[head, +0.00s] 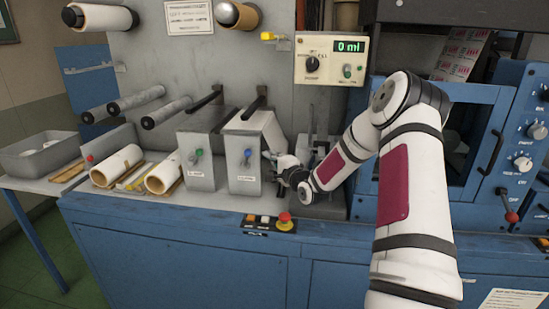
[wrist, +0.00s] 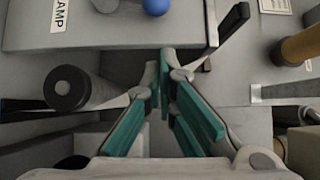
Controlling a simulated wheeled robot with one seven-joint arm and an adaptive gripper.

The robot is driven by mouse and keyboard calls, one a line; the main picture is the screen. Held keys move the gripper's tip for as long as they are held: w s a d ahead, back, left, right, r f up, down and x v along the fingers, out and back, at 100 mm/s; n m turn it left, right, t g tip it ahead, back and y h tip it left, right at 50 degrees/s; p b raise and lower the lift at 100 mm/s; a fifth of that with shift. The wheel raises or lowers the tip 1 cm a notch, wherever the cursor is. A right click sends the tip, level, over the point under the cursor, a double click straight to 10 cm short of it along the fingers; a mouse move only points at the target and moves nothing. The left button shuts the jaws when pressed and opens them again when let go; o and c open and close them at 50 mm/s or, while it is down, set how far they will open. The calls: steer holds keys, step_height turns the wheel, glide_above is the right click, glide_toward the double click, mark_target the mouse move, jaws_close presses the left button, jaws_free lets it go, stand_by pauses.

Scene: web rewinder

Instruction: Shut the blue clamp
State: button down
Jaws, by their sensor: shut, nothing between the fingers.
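The blue clamp (head: 240,138) is a grey box on the machine's bench, with a blue knob (head: 248,153) on its front and a black bar rising at its top. In the wrist view, the blue knob (wrist: 156,6) is cut by the top edge, near a label ending in "AMP". My gripper (head: 267,156) is at the right side of this box, close to its front. In the wrist view, my gripper's teal-padded fingers (wrist: 166,62) have their tips together with nothing between them. I cannot tell whether they touch the box.
A similar grey box with a green knob (head: 194,155) stands just left. Paper rolls (head: 117,165) lie further left beside a grey bin (head: 38,152). A red stop button (head: 285,218) is on the bench's front edge. A blue cabinet (head: 440,140) stands at right.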

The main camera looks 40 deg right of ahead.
steer(key=s+a, duration=0.1)
steer(key=s, duration=0.8)
steer(key=shift+s, duration=0.4)
